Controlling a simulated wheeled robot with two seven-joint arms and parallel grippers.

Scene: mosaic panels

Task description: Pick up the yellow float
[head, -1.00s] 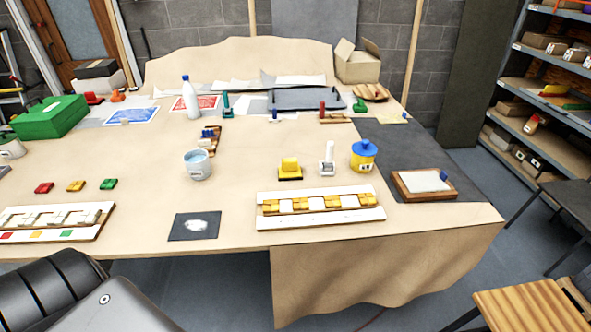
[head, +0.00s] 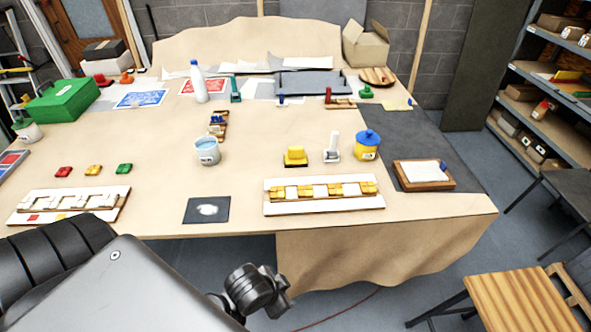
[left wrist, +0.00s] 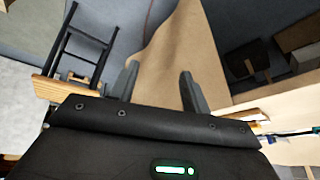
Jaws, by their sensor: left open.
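The yellow float (head: 295,155), a yellow block on a dark base, sits on the table behind the right-hand mosaic panel (head: 275,209). It stands between the blue-white cup and a white upright tool. My left arm fills the lower left of the head view, in front of the table; its fingertips cannot be made out there. In the left wrist view my left gripper (left wrist: 160,88) is open and empty, its two fingers apart over the hanging brown cloth and the floor. The float does not show in that view. My right gripper is not in view.
A white upright tool (head: 332,148) and a yellow pot with a blue lid (head: 367,147) stand close to the float's right. A cup (head: 207,151) is to its left. A dark square sheet (head: 207,210) lies near the front edge. Bare tabletop lies behind the float.

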